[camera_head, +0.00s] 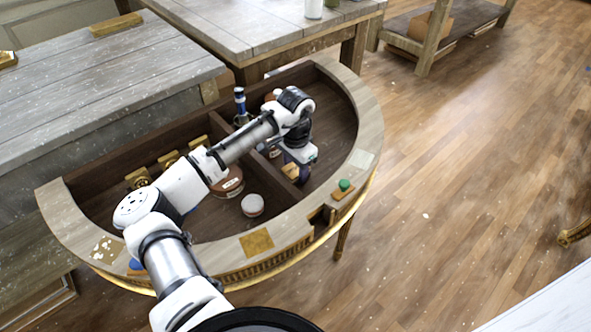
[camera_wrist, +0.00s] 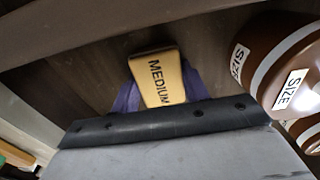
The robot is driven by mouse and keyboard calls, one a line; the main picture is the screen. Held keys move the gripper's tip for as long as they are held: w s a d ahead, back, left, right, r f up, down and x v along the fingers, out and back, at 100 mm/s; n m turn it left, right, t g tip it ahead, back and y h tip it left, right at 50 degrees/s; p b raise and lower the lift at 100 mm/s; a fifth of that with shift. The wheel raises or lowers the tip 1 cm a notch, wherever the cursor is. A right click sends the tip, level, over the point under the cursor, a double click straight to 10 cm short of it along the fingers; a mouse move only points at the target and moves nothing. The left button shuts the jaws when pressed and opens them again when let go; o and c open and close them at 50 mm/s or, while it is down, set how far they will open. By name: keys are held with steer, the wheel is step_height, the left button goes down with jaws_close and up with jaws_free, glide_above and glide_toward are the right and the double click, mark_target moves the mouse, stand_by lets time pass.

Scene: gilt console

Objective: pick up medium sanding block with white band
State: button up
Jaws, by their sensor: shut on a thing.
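A tan block marked MEDIUM (camera_wrist: 157,75) sits between the purple fingertips of my gripper (camera_wrist: 160,92) in the wrist view. My gripper is shut on it. No white band shows on the part of the block that I see. In the head view my gripper (camera_head: 297,174) is down inside the right part of the half-round console (camera_head: 367,122), and a small yellowish part of the block (camera_head: 290,170) shows beside the fingers. I cannot tell whether the block touches the console floor.
A brown round container with a white band (camera_wrist: 290,65) is close on the right in the wrist view. A white-topped jar (camera_head: 252,203), a blue bottle (camera_head: 240,100) and several brass pieces (camera_head: 138,177) are in the console.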

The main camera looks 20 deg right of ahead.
mark_target(295, 168)
steer(key=shift+r, duration=0.1)
step_height(295, 168, up, 20)
steer(key=b, duration=0.1)
stand_by(0.4)
steer(key=o, duration=0.4)
steer(key=shift+c, duration=1.4)
